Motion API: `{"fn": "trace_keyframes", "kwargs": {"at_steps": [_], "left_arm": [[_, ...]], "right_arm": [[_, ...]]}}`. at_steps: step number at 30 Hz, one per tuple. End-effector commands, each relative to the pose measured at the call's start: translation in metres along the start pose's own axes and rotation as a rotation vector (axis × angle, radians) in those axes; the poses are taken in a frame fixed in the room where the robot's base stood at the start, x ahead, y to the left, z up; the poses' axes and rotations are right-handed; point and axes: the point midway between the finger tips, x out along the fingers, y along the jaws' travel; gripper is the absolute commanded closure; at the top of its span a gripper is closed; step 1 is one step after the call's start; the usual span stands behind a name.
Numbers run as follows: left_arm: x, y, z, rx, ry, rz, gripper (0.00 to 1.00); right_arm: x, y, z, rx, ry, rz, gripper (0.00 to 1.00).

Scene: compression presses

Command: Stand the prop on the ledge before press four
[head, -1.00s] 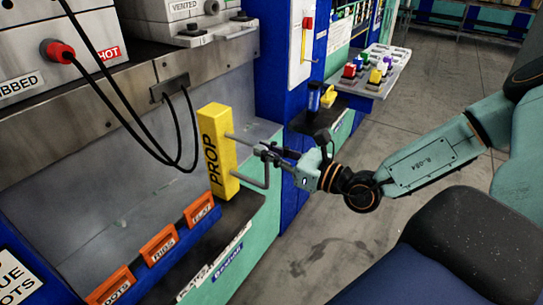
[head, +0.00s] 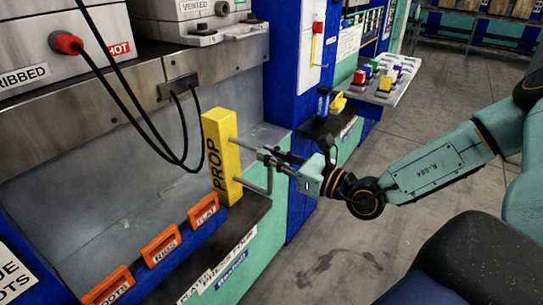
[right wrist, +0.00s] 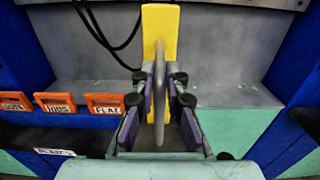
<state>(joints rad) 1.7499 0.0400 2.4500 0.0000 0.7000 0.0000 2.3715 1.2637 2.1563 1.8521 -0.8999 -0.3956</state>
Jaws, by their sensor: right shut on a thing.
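The prop (head: 221,158) is a tall yellow block with its name in black down one face and a grey bar handle (head: 250,188) on its right side. It stands upright at the black ledge (head: 252,212) in front of the press. I cannot tell whether its base touches the ledge. My right gripper (head: 268,157) is shut on the handle. In the right wrist view the gripper (right wrist: 160,102) has its pads on both sides of the grey handle, with the yellow prop (right wrist: 160,24) behind. My left gripper is not in view.
Black cables (head: 125,105) hang from the press, close to the prop's left. Grey floor is open at right.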

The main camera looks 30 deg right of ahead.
Motion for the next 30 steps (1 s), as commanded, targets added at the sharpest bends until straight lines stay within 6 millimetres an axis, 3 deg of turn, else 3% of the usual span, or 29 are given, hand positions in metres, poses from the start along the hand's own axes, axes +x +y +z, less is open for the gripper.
{"fn": "trace_keyframes", "kwargs": {"at_steps": [8,9,18,30], "left_arm": [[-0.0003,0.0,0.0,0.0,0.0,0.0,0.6],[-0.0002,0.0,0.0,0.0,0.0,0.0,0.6],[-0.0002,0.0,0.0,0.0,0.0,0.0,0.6],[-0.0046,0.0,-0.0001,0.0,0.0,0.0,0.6]], "right_arm": [[0.0001,-0.0002,0.0008,-0.001,-0.002,-0.001,1.0],[0.0001,-0.0002,0.0008,0.0,-0.002,-0.001,0.87],[-0.0001,-0.0001,0.0001,0.0,0.0,0.0,0.61],[-0.0002,0.0,0.003,0.001,0.005,0.0,0.61]]}}
